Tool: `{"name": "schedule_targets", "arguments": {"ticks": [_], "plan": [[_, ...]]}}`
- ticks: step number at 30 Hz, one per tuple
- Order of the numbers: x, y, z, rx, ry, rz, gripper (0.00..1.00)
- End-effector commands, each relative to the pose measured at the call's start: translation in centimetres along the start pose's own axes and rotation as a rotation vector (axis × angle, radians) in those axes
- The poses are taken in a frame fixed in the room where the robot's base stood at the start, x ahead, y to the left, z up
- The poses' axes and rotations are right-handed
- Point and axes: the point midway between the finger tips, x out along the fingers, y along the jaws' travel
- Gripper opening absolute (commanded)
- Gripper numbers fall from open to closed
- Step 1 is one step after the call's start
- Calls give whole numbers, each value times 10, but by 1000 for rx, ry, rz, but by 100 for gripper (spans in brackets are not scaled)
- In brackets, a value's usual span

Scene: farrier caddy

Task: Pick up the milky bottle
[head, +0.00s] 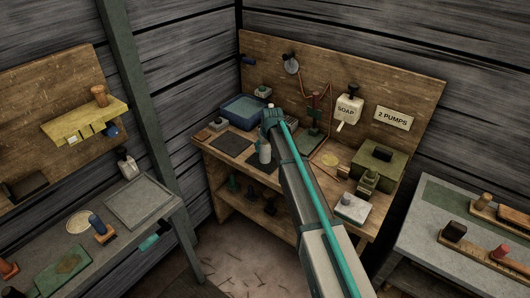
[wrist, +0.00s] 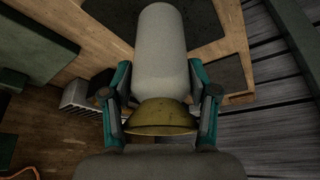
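The milky bottle (wrist: 160,50) lies between the two fingers of my gripper (wrist: 160,85) in the wrist view, its pale body pointing away from the palm. A yellowish, flared part (wrist: 162,117) sits at its near end, close to the palm. The fingers flank the bottle closely on both sides; I cannot tell whether they press on it. In the head view the pale bottle (head: 265,153) shows at the workbench's front, just below the end of my arm, which hides most of the gripper.
On the wooden workbench (head: 215,153) are a blue tray (head: 243,108), dark mats and a green box (head: 375,163). A soap dispenser (head: 347,109) and a "2 PUMPS" sign (head: 393,118) are on the backboard. Grey side tables stand left and right.

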Motion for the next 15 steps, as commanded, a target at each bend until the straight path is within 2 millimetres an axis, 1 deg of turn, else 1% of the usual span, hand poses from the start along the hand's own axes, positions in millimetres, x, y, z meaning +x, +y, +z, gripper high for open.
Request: {"name": "schedule_targets", "arguments": {"ticks": [1, 7, 15], "plan": [[0, 0, 0, 0, 0, -1, 42], [0, 0, 0, 0, 0, 0, 9], [-1, 0, 0, 0, 0, 0, 8]]}}
